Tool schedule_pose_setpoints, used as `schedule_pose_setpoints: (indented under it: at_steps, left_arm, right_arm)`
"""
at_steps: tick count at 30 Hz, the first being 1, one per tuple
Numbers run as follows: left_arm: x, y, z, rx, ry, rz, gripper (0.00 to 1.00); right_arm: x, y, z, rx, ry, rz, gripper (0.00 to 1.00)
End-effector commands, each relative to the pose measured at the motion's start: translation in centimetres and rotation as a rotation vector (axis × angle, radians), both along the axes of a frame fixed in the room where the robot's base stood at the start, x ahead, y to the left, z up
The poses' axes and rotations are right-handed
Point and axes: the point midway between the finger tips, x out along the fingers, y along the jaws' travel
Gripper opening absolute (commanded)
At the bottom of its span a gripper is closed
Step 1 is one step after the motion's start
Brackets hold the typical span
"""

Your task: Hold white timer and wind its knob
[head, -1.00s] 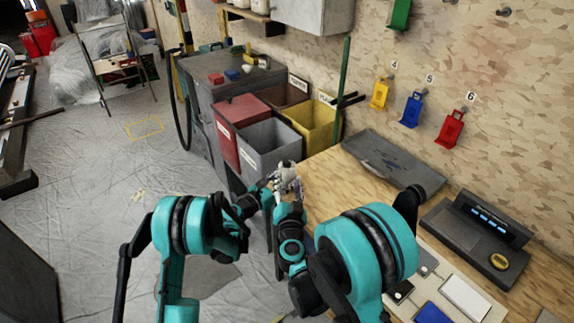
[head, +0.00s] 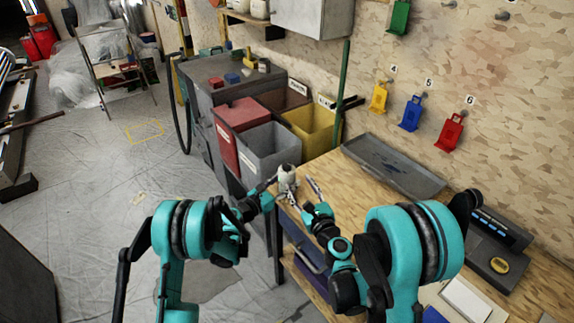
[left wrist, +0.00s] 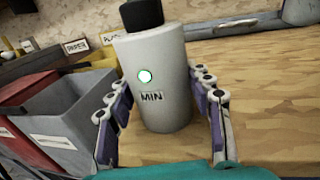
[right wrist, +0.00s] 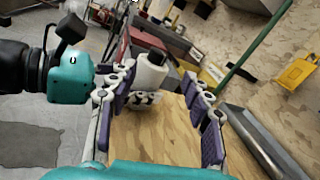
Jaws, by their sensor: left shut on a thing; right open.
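The white timer (head: 287,174) is a pale cylinder held upright at the near left edge of the workbench. In the left wrist view the timer (left wrist: 160,75) shows a green light, a MIN label and a black knob (left wrist: 141,14) on top. My left gripper (left wrist: 160,95) is shut around its sides. My right gripper (head: 312,187) is open and empty to the right of the timer, apart from it. In the right wrist view the timer (right wrist: 150,72) and its dark knob appear beyond the open fingers (right wrist: 160,85).
The wooden workbench (head: 350,205) has clear room right of the timer. A grey tray (head: 393,166) lies along the wall. Red, grey and yellow bins (head: 270,150) stand behind the timer. A dark device (head: 490,245) sits at the right.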

Motion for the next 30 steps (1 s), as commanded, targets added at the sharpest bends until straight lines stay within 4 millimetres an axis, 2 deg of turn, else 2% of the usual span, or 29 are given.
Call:
schedule_pose_setpoints:
  at_steps: [4,8,11,24,30]
  left_arm:
    - [0.0,0.0,0.0,0.000,0.000,0.000,0.17]
    - [0.0,0.0,0.0,0.000,0.000,0.000,0.17]
    - [0.0,0.0,0.0,0.000,0.000,0.000,0.17]
    - [0.0,0.0,0.0,0.000,0.000,0.000,0.17]
    - [0.0,0.0,0.0,0.000,0.000,0.000,0.17]
  right_arm:
    - [-0.2,-0.4,0.0,0.164,0.063,0.023,0.49]
    - [-0.1,-0.3,0.0,0.228,0.090,0.033,0.49]
    - [0.7,0.0,0.0,0.240,0.095,0.035,0.49]
    - [8.5,3.2,0.0,0.237,0.093,0.034,0.49]
    - [10.4,4.0,0.0,0.237,0.093,0.034,0.49]
